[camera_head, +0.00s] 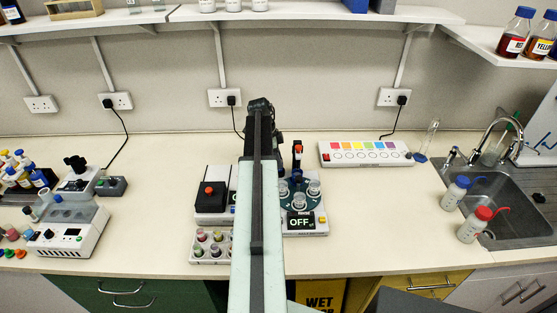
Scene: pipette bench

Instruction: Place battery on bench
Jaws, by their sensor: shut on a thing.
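My arm reaches up the middle of the view over the bench (370,225). The dark end of my gripper (277,145) shows beside the arm, above the middle of the bench. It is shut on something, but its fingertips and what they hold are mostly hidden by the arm. I cannot make out the battery for certain anywhere in view. The bench is a long cream worktop with clear surface to the right of my arm.
A device reading OFF (300,222) and a vial rack (211,246) stand close around my arm. A white box with coloured squares (366,153) lies behind. The sink (516,195) is right; instruments (72,230) and bottles stand left. Shelves run above.

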